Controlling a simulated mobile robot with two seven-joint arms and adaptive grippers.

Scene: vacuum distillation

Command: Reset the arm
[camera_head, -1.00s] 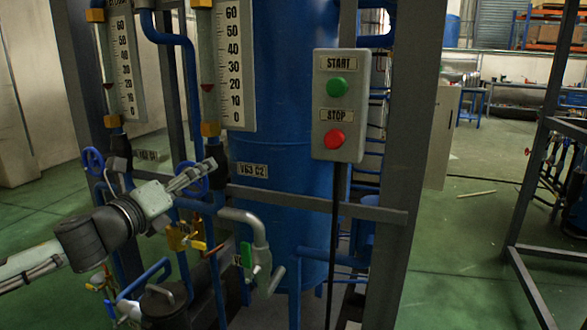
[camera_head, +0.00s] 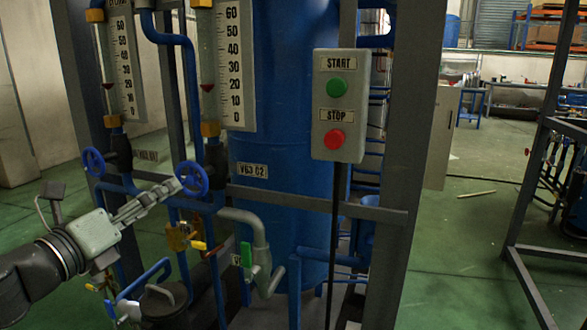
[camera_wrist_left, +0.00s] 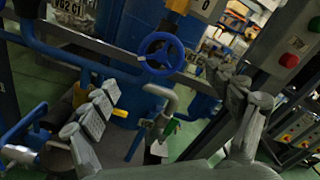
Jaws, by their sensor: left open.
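My left gripper (camera_head: 160,196) reaches in from the left in the head view. Its fingers point up and right, and the tips appear just beside the right blue handwheel (camera_head: 191,179). In the left wrist view my left gripper (camera_wrist_left: 172,98) is open, with its two fingers wide apart and nothing between them. The blue handwheel (camera_wrist_left: 161,54) shows beyond the gap, apparently apart from the fingers. My right gripper is in neither view.
A control box (camera_head: 340,105) with green START and red STOP buttons stands before a blue tank (camera_head: 284,100). Another blue handwheel (camera_head: 93,161), a yellow-handled valve (camera_head: 197,245) and a green-handled valve (camera_head: 247,255) are close by. Open floor (camera_head: 465,240) lies right.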

